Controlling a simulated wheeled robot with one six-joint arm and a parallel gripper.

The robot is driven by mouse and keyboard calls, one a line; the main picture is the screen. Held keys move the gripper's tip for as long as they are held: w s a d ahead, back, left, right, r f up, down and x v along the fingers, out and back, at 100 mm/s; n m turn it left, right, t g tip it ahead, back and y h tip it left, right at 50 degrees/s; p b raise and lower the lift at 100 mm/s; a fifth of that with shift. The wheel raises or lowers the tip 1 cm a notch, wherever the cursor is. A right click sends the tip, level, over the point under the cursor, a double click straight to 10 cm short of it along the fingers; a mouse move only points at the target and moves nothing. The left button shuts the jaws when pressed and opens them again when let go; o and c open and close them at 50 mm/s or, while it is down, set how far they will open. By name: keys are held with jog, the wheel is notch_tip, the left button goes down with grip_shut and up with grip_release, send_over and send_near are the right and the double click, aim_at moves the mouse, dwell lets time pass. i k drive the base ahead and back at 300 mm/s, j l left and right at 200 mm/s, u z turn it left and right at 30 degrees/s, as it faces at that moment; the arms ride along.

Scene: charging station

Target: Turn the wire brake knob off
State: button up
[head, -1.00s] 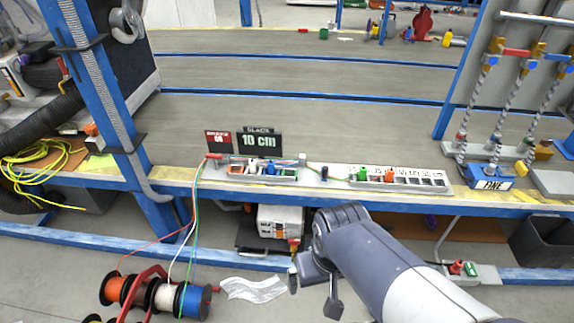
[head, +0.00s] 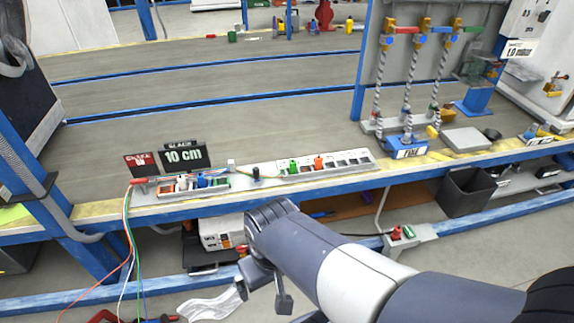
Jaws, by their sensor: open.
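No part in the head view is clearly marked as the wire brake knob. A small dark upright knob (head: 256,174) stands on the bench's front strip, between a row of coloured pieces (head: 202,182) and a row of white and dark slots (head: 345,162). A small box with red and green knobs (head: 402,234) sits low under the bench, to the right of my arm. I cannot tell whether either is the brake knob. My gripper (head: 265,286) is open, with nothing seen between its fingers. It is below the bench edge, in front of the white box (head: 222,233).
Coloured wires (head: 131,235) hang from the bench's left part to the floor. A crumpled pale sheet (head: 212,303) lies on the floor left of my gripper. A blue rail (head: 480,225) runs low along the bench. A dark bin (head: 467,191) stands under the right side.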

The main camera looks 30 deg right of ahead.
aim_at(140, 182)
jog(key=i+u, duration=0.4)
jog(key=i, duration=0.7)
